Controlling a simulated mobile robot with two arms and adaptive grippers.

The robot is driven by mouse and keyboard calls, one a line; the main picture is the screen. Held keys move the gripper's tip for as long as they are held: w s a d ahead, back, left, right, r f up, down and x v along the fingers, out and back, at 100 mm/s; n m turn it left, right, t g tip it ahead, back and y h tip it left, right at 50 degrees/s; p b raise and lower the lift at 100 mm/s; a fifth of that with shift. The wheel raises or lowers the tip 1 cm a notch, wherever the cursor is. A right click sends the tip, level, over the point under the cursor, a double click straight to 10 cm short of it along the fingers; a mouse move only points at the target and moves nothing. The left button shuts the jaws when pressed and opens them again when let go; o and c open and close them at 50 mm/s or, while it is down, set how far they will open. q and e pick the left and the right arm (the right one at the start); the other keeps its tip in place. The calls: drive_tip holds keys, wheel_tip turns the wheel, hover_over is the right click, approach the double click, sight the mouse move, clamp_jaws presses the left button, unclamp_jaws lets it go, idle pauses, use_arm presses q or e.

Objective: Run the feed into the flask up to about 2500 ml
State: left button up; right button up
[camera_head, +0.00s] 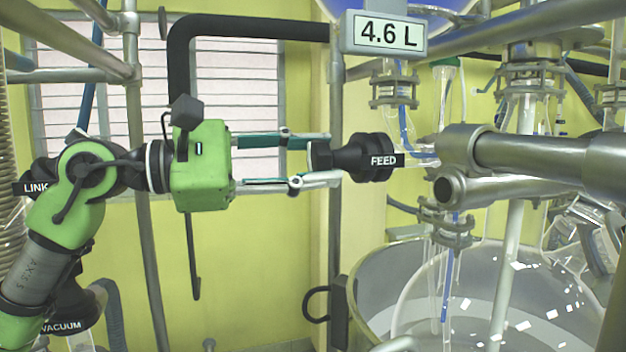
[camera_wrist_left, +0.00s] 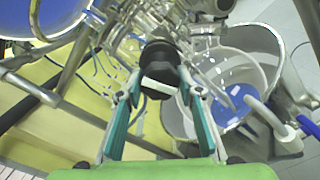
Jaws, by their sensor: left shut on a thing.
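My left gripper (camera_head: 325,159) comes in from the left and is shut on the black feed knob (camera_head: 368,157), which carries a label reading FEED. In the left wrist view, the fingers (camera_wrist_left: 160,90) sit on either side of the knob (camera_wrist_left: 160,58). The clear round glass flask (camera_head: 480,300) is at the lower right, with white glints on its surface. The level of any liquid in it is not clear. A display (camera_head: 385,34) above the knob reads 4.6 L. My right gripper is not in view.
Metal pipes (camera_head: 540,155) and clamps cross the right side. A large grey vessel (camera_head: 375,275) surrounds the flask. A vertical pipe (camera_head: 336,220) stands close behind the gripper.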

use_arm(q)
drive_tip(key=m+b, duration=0.1)
drive_tip(key=m, duration=0.2)
drive_tip(key=shift+f+b, duration=0.15)
drive_tip(key=shift+b, duration=0.2)
drive_tip(key=shift+m+b, duration=0.45)
drive_tip(key=shift+m, duration=0.95)
drive_tip(key=o, duration=1.1)
drive_tip(key=v, duration=1.2)
